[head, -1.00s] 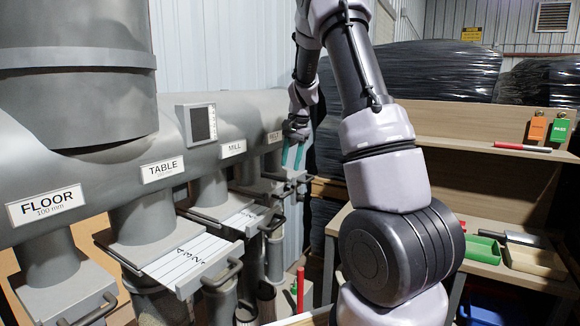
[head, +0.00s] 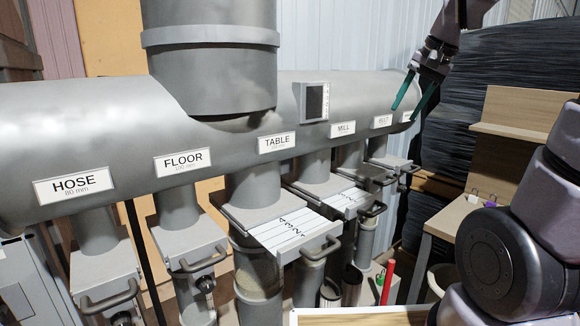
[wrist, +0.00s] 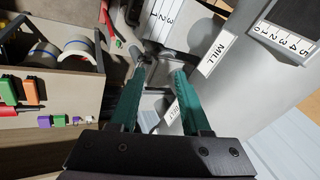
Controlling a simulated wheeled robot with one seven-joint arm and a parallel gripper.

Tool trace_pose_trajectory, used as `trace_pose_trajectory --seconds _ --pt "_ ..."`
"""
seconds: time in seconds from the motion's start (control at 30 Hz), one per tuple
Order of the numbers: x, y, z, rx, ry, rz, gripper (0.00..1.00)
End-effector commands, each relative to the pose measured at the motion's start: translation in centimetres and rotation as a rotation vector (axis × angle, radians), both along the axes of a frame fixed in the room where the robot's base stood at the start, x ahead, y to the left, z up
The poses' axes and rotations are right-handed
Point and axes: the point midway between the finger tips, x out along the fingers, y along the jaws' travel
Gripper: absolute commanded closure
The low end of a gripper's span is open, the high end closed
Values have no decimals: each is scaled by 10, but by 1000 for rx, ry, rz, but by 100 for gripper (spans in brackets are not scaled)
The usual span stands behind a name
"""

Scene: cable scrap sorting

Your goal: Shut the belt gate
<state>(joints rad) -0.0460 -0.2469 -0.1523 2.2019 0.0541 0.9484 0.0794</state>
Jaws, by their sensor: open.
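The BELT label (head: 381,121) is on the right part of the grey duct header. Below it, the belt gate (head: 370,174) is a small grey slide with a handle, partly hidden behind the mill gate; how far it is out is hard to tell. My gripper (head: 408,111) has two teal fingers, spread and empty. It is near the header's right end, above the gates and apart from the belt gate. In the wrist view, my gripper (wrist: 160,73) points towards grey ductwork, with nothing between its fingers.
The table gate (head: 290,228) and mill gate (head: 345,198) stick out, showing numbered plates. The floor gate (head: 190,243) and hose gate (head: 105,268) show no such plates. A red marker-like stick (head: 387,282) stands below. A wooden bench (head: 455,215) is at right.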

Motion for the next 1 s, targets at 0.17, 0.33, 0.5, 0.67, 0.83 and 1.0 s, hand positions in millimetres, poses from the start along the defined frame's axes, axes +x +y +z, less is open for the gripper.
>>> trace_pose_trajectory --seconds 0.17,0.33,0.5,0.67,0.83,1.0 --pt "-70 18 19 -54 -117 88 53" --pt "-118 28 20 -113 -198 150 53" --pt "-141 32 16 -151 -238 179 53" --pt "-145 33 14 -159 -245 184 53" --pt "-145 33 14 -158 -244 184 53" --pt "-145 33 15 -157 -244 184 53"
